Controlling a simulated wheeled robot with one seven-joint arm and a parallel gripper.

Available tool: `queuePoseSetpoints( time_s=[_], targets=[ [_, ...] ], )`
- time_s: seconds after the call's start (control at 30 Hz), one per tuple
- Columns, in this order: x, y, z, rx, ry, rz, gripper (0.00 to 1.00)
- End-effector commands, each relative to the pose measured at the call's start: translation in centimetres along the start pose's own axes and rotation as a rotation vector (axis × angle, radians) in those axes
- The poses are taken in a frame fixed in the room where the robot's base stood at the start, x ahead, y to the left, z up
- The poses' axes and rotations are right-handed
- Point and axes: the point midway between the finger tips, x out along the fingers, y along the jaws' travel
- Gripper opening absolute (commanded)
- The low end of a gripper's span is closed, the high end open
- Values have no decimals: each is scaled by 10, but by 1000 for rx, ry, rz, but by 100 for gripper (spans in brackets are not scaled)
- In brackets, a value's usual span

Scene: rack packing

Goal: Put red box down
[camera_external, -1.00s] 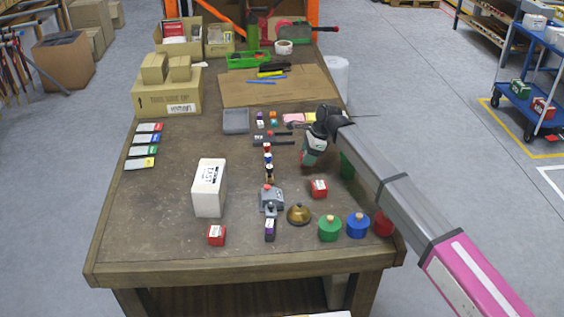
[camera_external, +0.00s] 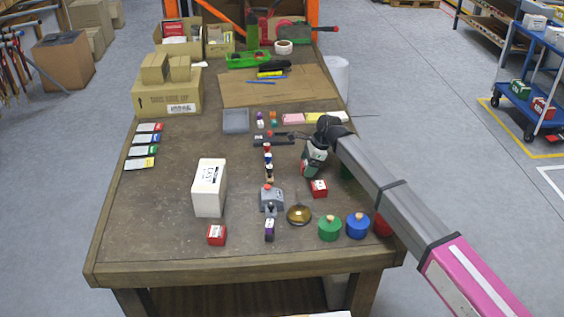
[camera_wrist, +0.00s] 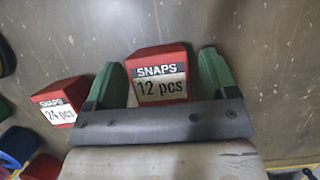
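My gripper (camera_external: 312,168) hangs over the right part of the table, just behind a red box on the tabletop.
Another red box (camera_external: 216,235) sits at the front left. A white box (camera_external: 208,188) stands left of centre. A brass bell (camera_external: 299,215), a green canister (camera_external: 330,229) and a blue canister (camera_external: 357,226) stand near the front. The table's left half (camera_external: 140,215) has bare room.

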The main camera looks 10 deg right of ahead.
Motion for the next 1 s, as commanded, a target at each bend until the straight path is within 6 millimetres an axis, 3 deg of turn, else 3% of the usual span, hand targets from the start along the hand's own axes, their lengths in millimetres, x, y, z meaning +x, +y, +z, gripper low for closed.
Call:
queuePoseSetpoints(
  time_s=[0.37, 1.0],
  targets=[
    [-6, 0, 1, 0, 0, 0, 78],
    [-112, 0, 1, 0, 0, -1, 78]
  ],
)
